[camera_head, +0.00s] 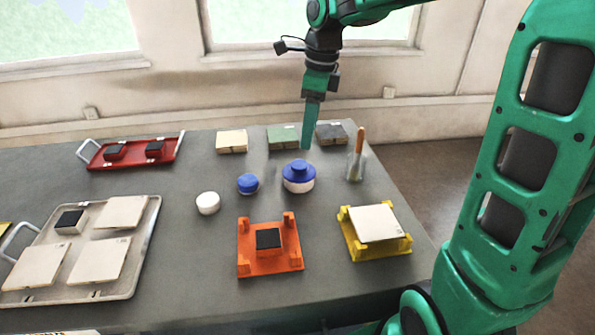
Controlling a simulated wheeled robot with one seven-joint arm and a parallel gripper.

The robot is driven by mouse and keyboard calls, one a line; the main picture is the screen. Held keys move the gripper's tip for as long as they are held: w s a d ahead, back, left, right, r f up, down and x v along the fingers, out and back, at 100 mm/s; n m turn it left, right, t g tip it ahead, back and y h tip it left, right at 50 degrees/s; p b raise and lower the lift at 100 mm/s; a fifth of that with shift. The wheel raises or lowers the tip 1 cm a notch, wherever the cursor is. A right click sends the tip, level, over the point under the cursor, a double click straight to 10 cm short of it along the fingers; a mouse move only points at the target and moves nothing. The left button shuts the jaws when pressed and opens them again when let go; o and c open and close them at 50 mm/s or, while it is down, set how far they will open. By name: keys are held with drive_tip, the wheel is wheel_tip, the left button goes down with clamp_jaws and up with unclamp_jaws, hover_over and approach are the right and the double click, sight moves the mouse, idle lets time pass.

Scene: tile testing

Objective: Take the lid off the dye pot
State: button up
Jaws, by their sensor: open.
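The likely dye pot (299,187) is a white round pot in the middle of the table. A blue lid with a knob (298,170) sits on top of it. My gripper (306,146) points down, with its tip just above and behind the lid in the picture. It is open, and nothing shows between its fingers. I see the fingers edge-on, so the gap between them is hidden. I cannot tell how far the tip is from the lid.
A small blue-topped jar (248,184) and a white round jar (208,203) stand left of the pot. A glass with a brown-handled tool (356,165) stands to its right. Orange (285,262) and yellow (377,249) stands are in front. Tile stacks (284,138) are behind.

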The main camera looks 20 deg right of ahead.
hover_over(299, 164)
drive_tip(key=s, duration=0.1)
drive_tip(key=shift+m, duration=0.3)
drive_tip(key=f, duration=0.5)
drive_tip(key=shift+d+f, duration=0.25)
drive_tip(key=shift+d, duration=0.05)
drive_tip(key=shift+w+a+f, duration=0.1)
drive_tip(key=shift+w+f, duration=0.05)
drive_tip(key=shift+f, duration=0.7)
drive_tip(key=shift+w+f, duration=0.2)
drive_tip(key=shift+f, duration=0.7)
drive_tip(key=shift+w+a+f, duration=0.1)
drive_tip(key=shift+w+f, duration=0.05)
drive_tip(key=shift+f, duration=0.7)
drive_tip(key=c, duration=1.1)
